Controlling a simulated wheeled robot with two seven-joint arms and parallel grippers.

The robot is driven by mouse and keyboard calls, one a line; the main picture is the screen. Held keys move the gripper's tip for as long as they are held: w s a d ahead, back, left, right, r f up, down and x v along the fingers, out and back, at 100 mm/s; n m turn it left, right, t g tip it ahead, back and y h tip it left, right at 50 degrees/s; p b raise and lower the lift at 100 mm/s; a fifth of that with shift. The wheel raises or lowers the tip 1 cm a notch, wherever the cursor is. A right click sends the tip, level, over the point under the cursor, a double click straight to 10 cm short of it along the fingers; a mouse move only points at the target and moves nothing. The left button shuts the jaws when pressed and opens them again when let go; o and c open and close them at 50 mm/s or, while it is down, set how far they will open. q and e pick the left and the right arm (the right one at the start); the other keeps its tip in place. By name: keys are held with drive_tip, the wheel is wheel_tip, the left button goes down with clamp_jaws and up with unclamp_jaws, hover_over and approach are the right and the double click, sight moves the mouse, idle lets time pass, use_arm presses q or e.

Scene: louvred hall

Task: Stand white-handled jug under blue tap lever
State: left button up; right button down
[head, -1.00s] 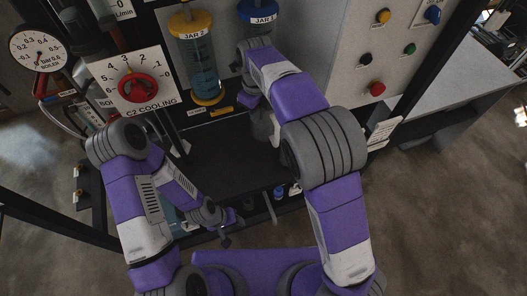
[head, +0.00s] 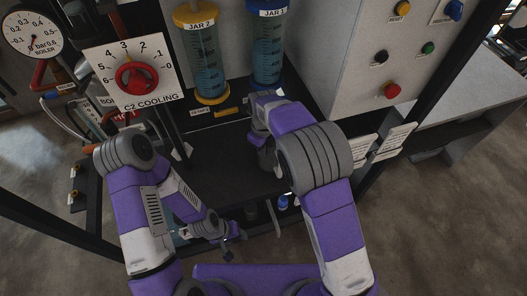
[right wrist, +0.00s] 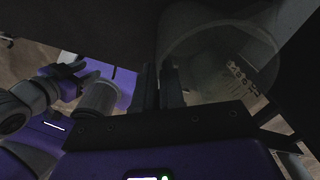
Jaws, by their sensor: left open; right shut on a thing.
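A clear, rounded jug (right wrist: 222,45) fills the upper right of the right wrist view. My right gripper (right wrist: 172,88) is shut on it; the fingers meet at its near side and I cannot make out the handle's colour. In the head view my right arm covers most of this grip; a grey shape shows beside it, too unclear to name. The blue tap lever is not visible; my right arm covers the area below the blue-capped jar 1 (head: 267,50). My left gripper (head: 230,238) is open and empty at the lower middle, near the shelf's front.
Jar 2 (head: 205,55) has a yellow cap, with a yellow lever (head: 227,112) below it. The dark shelf (head: 220,160) is bare left of my right arm. The C2 cooling dial (head: 136,77) stands left; a button panel (head: 400,50) stands right.

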drive_tip(key=shift+f, duration=0.3)
drive_tip(key=shift+f, duration=0.15)
drive_tip(key=c, duration=1.2)
unclamp_jaws()
drive_tip(key=shift+c, duration=0.2)
wheel_tip(320, 180, up, 12)
drive_tip(key=p, duration=0.4)
drive_tip(key=shift+r, duration=0.2)
drive_tip(key=shift+f, duration=0.1)
